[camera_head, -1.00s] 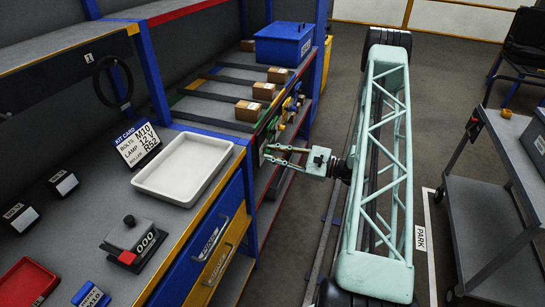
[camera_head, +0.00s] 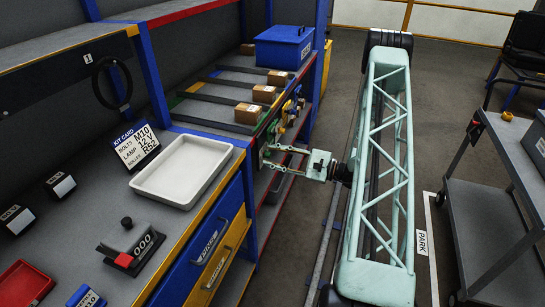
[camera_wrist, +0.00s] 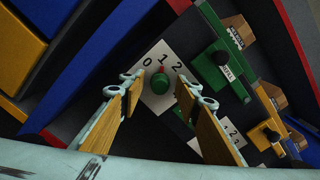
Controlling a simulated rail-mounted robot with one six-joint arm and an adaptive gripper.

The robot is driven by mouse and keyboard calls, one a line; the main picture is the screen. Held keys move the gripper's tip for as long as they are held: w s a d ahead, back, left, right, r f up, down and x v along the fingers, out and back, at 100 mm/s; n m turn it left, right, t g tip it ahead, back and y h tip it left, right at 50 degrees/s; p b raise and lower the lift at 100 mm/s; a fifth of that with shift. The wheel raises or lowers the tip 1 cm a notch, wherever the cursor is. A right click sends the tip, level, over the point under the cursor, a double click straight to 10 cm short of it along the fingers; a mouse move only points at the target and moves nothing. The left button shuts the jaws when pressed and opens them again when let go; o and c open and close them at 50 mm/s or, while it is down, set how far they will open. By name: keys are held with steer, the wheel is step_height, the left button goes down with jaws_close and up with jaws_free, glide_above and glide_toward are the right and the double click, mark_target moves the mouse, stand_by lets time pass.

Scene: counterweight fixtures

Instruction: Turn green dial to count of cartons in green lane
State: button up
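The green dial (camera_wrist: 160,84) is in the wrist view, on a white plate marked 0, 1, 2. Its red pointer mark is near the 1. My gripper (camera_wrist: 165,90) is open. Its two wood-padded fingers stand apart, with the dial between their tips and no clear contact. In the head view my gripper (camera_head: 285,160) reaches left to the front of the lane rack. Single cartons lie at the front ends of lanes: a near one (camera_head: 247,113), a middle one (camera_head: 264,94) and a far one (camera_head: 278,77). I cannot tell for sure which lies in the green lane.
More dial plates and coloured handles, one green (camera_wrist: 222,58) and one yellow (camera_wrist: 266,133), sit to the right in the wrist view. A blue box (camera_head: 284,47) stands at the rack's far end. A white tray (camera_head: 182,170) is on the near bench. A grey cart (camera_head: 480,215) stands right.

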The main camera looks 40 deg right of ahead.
stand_by(0.4)
steer(key=v, duration=1.2)
stand_by(0.3)
stand_by(0.3)
stand_by(0.4)
